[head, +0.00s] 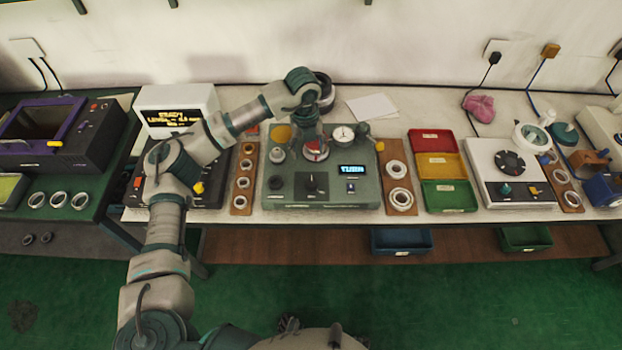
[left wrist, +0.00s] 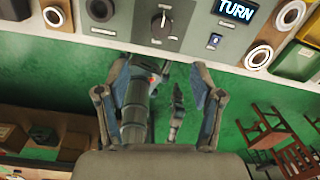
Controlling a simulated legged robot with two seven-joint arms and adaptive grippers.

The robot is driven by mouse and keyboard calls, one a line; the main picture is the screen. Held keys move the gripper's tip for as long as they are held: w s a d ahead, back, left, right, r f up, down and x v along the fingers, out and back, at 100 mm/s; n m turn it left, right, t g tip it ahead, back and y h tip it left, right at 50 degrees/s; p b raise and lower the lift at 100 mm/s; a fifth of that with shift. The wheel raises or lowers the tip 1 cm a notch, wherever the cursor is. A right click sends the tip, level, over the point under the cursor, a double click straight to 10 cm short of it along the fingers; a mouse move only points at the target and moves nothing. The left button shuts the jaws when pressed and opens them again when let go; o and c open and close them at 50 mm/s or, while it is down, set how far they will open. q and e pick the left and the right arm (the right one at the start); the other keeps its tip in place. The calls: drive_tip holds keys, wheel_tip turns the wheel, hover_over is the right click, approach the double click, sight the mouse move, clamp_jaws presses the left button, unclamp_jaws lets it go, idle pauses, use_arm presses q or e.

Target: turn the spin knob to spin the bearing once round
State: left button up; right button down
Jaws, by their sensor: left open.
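The grey-green test unit (head: 330,198) stands on the bench in the middle of the head view. Its small screen (head: 352,169) reads TURN. A dark knob (head: 311,182) with a pale mark sits on its front panel; the knob also shows at the top of the left wrist view (left wrist: 162,22). A round red and pale part (head: 316,150) on top of the unit is partly covered by my left gripper (head: 311,138). My left gripper is open, above the unit and behind the knob, with nothing seen between its fingers (left wrist: 166,72). My right gripper cannot be made out.
Wooden boards with bearing rings flank the unit, left (head: 241,200) and right (head: 399,173). Red, yellow and green trays (head: 447,197) stand further right. A dial gauge (head: 343,134) and a yellow-tipped lever (head: 363,129) rise at the unit's back right.

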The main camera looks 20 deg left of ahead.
sight(311, 181)
use_arm(q)
drive_tip(key=f, duration=1)
drive_tip(key=d+f, duration=0.1)
drive_tip(key=f, duration=0.4)
drive_tip(key=shift+w+f, duration=0.1)
drive_tip(key=shift+w, duration=0.05)
drive_tip(key=c, duration=1.1)
